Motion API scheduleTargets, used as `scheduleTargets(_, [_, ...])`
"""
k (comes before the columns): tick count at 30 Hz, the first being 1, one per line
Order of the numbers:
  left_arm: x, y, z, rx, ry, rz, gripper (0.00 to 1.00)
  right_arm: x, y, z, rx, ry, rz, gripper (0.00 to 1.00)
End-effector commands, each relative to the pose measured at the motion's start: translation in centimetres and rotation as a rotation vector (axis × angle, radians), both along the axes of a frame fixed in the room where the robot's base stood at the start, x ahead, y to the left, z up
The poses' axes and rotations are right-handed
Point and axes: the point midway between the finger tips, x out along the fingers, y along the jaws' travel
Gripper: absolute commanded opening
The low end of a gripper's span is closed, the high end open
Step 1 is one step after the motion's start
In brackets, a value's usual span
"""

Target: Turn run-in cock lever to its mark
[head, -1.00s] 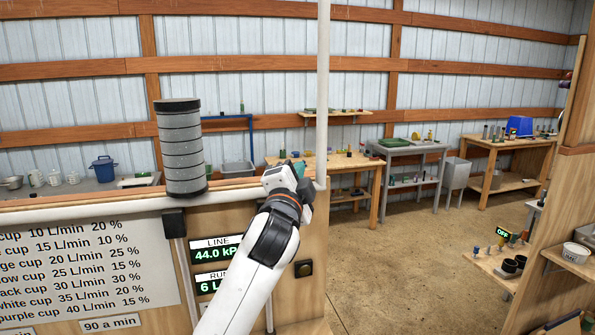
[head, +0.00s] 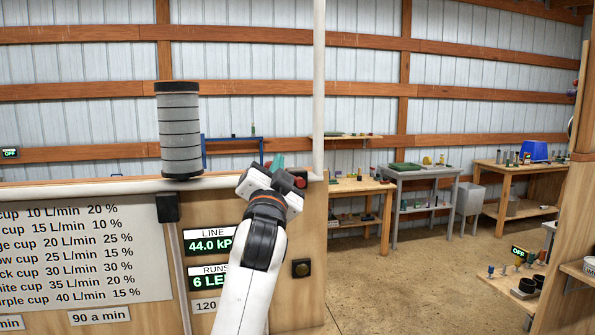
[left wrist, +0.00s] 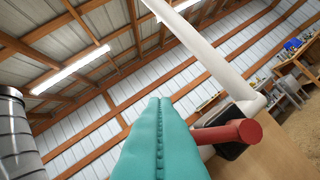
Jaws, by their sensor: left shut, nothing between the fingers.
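My left gripper (head: 277,161) is shut and empty, at the top of the wooden panel just left of the white post. Its teal fingers point away from the head camera, and my wrist hides much of them. In the left wrist view the closed teal fingers (left wrist: 158,112) fill the lower middle. A red cylindrical handle (left wrist: 225,133) lies just right of them there, in front of a black block. It looks like the cock lever, but I cannot be sure. A bit of red (head: 300,181) shows right of my gripper in the head view. No mark is clear. My right gripper is not in view.
The white upright post (head: 319,90) stands close right of my gripper. A grey banded cylinder (head: 180,135) stands on the ledge to the left. The panel carries a 44.0 kPa display (head: 210,246) and a printed chart (head: 80,255). Open floor lies to the right.

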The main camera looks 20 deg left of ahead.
Motion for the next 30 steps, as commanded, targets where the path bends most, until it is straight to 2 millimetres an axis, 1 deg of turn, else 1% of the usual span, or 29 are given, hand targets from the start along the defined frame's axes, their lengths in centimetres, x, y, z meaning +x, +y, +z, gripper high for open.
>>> scheduleTargets(1, [0.0,0.0,-1.1,-0.047,-0.022,-0.004,0.00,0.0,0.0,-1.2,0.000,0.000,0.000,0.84])
scheduleTargets(3, [-0.1,0.2,-1.4,-0.099,-0.058,-0.005,0.00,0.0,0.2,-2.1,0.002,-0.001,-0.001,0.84])
scheduleTargets(7, [-0.3,0.4,-1.9,-0.185,-0.116,-0.005,0.00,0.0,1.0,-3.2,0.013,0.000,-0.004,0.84])
scheduleTargets(9, [-0.4,0.7,-2.0,-0.179,-0.118,-0.002,0.00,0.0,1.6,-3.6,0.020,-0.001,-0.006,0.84])
scheduleTargets(18, [-0.6,0.9,-2.7,-0.177,-0.116,-0.002,0.00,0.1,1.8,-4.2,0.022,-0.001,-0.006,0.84])
scheduleTargets(30, [-0.7,1.0,-2.9,-0.176,-0.115,-0.002,0.00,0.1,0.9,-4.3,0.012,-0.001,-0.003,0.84])
